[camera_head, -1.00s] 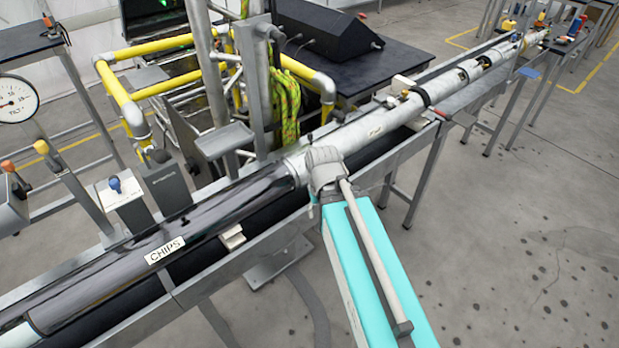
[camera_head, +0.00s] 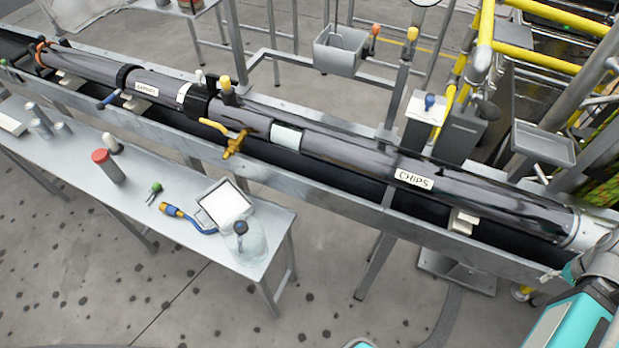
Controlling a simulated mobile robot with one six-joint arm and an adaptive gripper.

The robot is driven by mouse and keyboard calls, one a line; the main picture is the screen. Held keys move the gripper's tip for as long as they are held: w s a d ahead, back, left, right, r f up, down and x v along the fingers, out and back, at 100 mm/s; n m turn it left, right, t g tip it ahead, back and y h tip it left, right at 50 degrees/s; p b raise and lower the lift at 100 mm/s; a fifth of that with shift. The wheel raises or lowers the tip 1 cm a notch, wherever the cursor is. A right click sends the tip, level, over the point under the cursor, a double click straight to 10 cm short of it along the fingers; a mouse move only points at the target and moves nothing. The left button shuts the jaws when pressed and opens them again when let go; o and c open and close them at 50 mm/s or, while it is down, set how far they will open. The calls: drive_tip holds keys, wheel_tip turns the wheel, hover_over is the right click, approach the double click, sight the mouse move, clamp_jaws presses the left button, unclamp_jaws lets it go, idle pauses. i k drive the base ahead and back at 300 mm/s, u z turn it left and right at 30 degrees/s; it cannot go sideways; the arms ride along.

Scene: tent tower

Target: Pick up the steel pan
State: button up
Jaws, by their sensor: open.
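A shallow square pan with a pale inside and dark rim (camera_head: 225,203) lies on the right end of the grey side table, in the lower left of the head view. It looks like the steel pan, though its metal is hard to tell. A clear, bag-like thing (camera_head: 243,242) with a dark knob lies against its near side. A blue-handled tool with a yellow end (camera_head: 188,219) lies to its left, touching or close to it. My gripper is out of view; only teal and grey parts of my arm show at the lower right, far from the pan.
The side table (camera_head: 150,215) also holds a red-topped cylinder (camera_head: 108,165), a small green-ended tool (camera_head: 154,192) and several grey cylinders. A long dark tube labelled CHIPS (camera_head: 460,190) runs in a metal trough behind the table. Open floor lies in front.

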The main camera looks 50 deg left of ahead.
sight(223, 203)
drive_tip(key=z, duration=0.15)
drive_tip(key=k, duration=0.45)
drive_tip(key=u, duration=3.8)
